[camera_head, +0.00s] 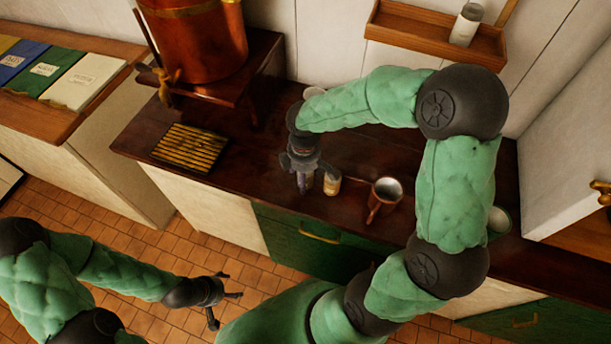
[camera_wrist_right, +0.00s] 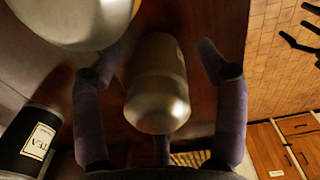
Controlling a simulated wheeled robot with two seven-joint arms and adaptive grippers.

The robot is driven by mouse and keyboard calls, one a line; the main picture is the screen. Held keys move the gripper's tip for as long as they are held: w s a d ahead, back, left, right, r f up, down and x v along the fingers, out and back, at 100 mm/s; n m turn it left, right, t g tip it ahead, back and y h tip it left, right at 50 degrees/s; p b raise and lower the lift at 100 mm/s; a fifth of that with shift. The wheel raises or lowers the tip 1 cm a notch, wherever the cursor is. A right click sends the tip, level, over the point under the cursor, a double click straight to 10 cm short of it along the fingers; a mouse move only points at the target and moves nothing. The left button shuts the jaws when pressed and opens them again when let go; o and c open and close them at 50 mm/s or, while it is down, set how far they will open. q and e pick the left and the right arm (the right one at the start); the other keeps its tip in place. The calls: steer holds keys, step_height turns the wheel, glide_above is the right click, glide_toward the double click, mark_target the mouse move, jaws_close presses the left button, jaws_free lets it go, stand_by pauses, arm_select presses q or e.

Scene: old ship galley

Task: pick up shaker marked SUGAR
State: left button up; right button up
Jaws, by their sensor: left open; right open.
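A small shaker (camera_head: 332,184) with a pale label stands on the dark counter, next to my right gripper (camera_head: 305,184). In the right wrist view, a shaker with a domed metal top (camera_wrist_right: 158,95) is between the two spread fingers of my right gripper (camera_wrist_right: 160,85). A gap shows on each side, and the fingers are open around it. No SUGAR marking is readable in either view. My left gripper (camera_head: 224,306) is open and empty, low over the tiled floor in front of the counter.
A copper mug (camera_head: 380,197) stands right of the shaker. A slatted rack (camera_head: 190,147) and a copper pot (camera_head: 195,40) are to the left. A wall shelf (camera_head: 410,25) holds a pale container (camera_head: 466,25). A TEA tin (camera_wrist_right: 35,140) shows in the wrist view.

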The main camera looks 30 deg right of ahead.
steer(key=c, duration=1.3)
steer(key=shift+r, duration=0.2)
